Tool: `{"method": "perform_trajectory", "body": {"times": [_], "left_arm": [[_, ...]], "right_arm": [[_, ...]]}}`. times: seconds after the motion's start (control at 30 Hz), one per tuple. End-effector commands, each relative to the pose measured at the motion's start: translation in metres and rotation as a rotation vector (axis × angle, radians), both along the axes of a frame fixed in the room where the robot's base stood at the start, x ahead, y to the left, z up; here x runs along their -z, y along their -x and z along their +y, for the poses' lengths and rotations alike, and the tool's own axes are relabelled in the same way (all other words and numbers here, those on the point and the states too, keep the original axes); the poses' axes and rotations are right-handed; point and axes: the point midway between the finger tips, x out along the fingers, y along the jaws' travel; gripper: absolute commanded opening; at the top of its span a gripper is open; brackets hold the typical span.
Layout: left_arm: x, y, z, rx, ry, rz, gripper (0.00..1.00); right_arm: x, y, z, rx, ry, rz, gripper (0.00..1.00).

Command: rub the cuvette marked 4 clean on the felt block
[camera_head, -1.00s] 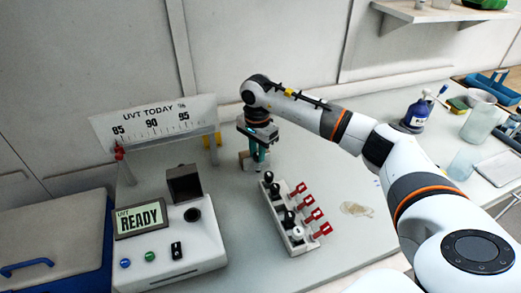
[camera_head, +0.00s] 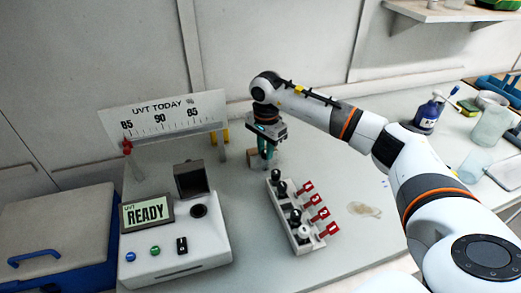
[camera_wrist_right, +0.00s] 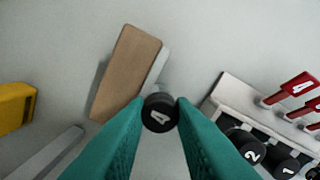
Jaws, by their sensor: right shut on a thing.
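My right gripper (camera_head: 267,157) points down at the back of the bench, beside the brown felt block (camera_head: 252,158). In the right wrist view its teal fingers (camera_wrist_right: 160,118) are shut on the black cap of the cuvette marked 4 (camera_wrist_right: 159,113). The cuvette's body is hidden below the cap. The block also shows in the wrist view (camera_wrist_right: 126,72), tilted, with a pale strip along its right side. The cap lies just off the block's lower right end; I cannot tell whether cuvette and block touch. My left gripper is out of view.
A white rack (camera_head: 303,246) with black and white caps and red tags stands in front of the gripper. The UV reader (camera_head: 178,250) showing READY is left of it, with a scale board (camera_head: 165,118) behind. A yellow piece (camera_wrist_right: 14,107) shows in the wrist view.

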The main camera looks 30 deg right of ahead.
Motion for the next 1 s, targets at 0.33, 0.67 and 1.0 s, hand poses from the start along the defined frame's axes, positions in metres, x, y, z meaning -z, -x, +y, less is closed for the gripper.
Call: {"method": "perform_trajectory", "body": {"times": [0.33, 0.67, 1.0], "left_arm": [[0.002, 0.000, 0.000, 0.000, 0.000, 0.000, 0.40], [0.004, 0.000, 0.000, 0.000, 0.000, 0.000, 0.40], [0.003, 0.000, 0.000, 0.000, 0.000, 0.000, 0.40]], "right_arm": [[0.000, 0.002, -0.012, 0.003, 0.001, -0.003, 0.01], [0.000, 0.007, -0.027, 0.001, 0.000, -0.003, 0.01], [-0.001, 0.010, -0.026, -0.001, 0.001, -0.001, 0.01]]}}
